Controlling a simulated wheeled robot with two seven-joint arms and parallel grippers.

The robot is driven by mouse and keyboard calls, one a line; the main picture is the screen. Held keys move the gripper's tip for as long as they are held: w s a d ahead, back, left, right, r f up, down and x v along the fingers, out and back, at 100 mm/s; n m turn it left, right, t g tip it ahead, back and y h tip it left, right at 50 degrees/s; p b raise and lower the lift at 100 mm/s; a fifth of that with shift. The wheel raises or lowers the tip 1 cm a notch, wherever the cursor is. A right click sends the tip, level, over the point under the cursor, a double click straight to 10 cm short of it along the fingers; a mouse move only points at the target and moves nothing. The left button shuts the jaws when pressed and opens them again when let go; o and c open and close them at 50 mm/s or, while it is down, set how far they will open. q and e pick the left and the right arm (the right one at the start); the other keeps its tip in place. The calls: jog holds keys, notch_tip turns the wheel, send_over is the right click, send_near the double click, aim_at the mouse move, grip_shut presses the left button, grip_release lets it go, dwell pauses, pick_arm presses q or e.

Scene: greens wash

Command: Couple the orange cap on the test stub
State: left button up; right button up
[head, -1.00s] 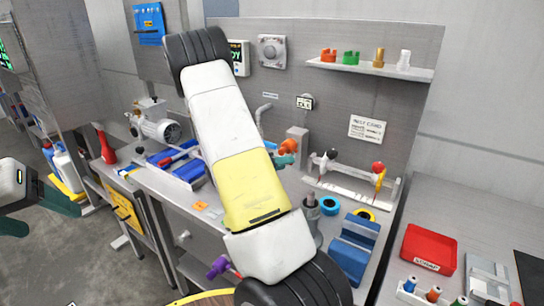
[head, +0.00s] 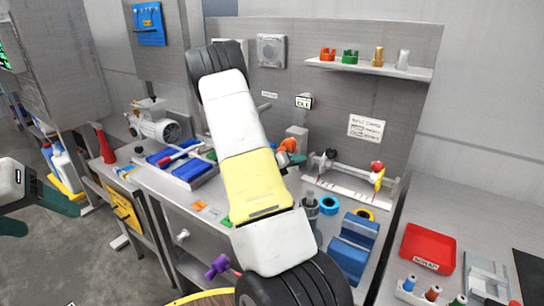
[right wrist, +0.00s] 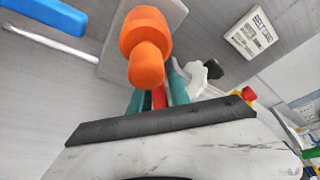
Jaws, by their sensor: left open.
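An orange cap-shaped piece (head: 288,145) is at the grey box (head: 297,133) on the back of the bench. In the right wrist view this orange piece (right wrist: 146,45) is large, with a wide part and a narrower part. My right gripper's teal fingers (right wrist: 158,97) are just below it, with something red between them; I cannot tell whether they touch the orange piece. Another orange piece (head: 328,54) stands on the wall shelf. I cannot tell which part is the test stub. My left gripper (head: 38,212) is open and empty at the far left, away from the bench.
My right arm crosses the middle of the head view and hides part of the bench. A white rack (head: 345,189) with a red-and-yellow handle, a blue vise (head: 353,245) and a cyan ring (head: 329,205) are to its right. A red tray (head: 428,249) stands further right.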

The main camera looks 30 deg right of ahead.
grip_shut()
jog(key=shift+a+r+m+g+y, duration=0.1)
jog(key=shift+a+m+g+y, duration=0.1)
jog(key=shift+m+g+y, duration=0.35)
jog(key=shift+a+r+m+g+y, duration=0.15)
jog(key=shift+a+g+y, duration=0.1)
jog(key=shift+g, duration=0.6)
jog(key=shift+o, duration=2.1)
grip_release()
jog(key=v, duration=0.7)
jog(key=shift+a, duration=0.35)
